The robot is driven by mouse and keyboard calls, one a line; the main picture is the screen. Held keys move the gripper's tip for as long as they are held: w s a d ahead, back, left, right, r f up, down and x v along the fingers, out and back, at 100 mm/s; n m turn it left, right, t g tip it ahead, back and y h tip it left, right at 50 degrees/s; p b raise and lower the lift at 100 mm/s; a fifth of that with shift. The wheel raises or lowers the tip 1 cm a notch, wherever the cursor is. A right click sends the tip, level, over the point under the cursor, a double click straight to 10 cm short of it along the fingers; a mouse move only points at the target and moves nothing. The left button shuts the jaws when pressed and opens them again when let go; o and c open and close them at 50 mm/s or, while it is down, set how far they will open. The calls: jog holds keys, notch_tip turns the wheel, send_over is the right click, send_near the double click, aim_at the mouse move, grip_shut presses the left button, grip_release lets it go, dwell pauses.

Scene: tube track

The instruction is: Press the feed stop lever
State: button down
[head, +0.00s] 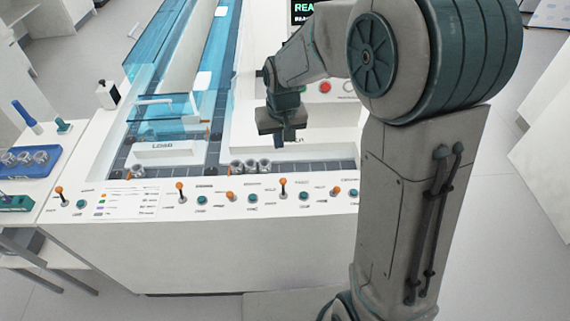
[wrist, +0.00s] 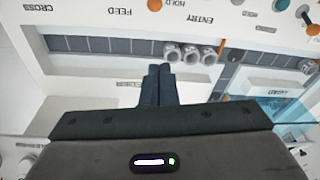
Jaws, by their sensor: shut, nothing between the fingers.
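Several levers with orange knobs stand along the front panel of the white machine. One upright lever (head: 283,182) is right of the panel's middle, and another lever (head: 337,190) leans lower to its right. In the wrist view the word FEED shows upside down on the panel, with an orange knob (wrist: 155,5) beside it at the top edge. Which lever is the feed stop is not readable in the head view. My gripper (head: 279,142) is shut and empty, pointing down over the machine behind the lever row. Its closed fingers (wrist: 158,72) show in the wrist view, apart from any lever.
Several metal-ringed tubes (head: 250,166) sit in the dark track (head: 310,166) behind the panel. Teal buttons (head: 202,200) lie between the levers. A clear blue cover (head: 160,50) stands at the left. A blue tray (head: 28,160) is on the side table. The air above the panel is free.

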aim_at(283, 186)
jog(key=shift+w+f, duration=0.25)
jog(key=shift+w, duration=0.05)
jog(key=shift+d+f, duration=0.1)
jog(key=shift+d, duration=0.05)
jog(key=f, duration=0.6)
jog(key=w+f, duration=0.1)
jog(key=f, duration=0.2)
jog(key=shift+w+a+f, duration=0.1)
jog(key=shift+a+f, duration=0.2)
jog(key=shift+s+d+r+p, duration=0.15)
jog(key=shift+s+r+p, duration=0.1)
jog(key=shift+s, duration=0.7)
jog(key=shift+s+d+r+p, duration=0.15)
jog(key=shift+s+p, duration=0.1)
jog(key=shift+s, duration=0.7)
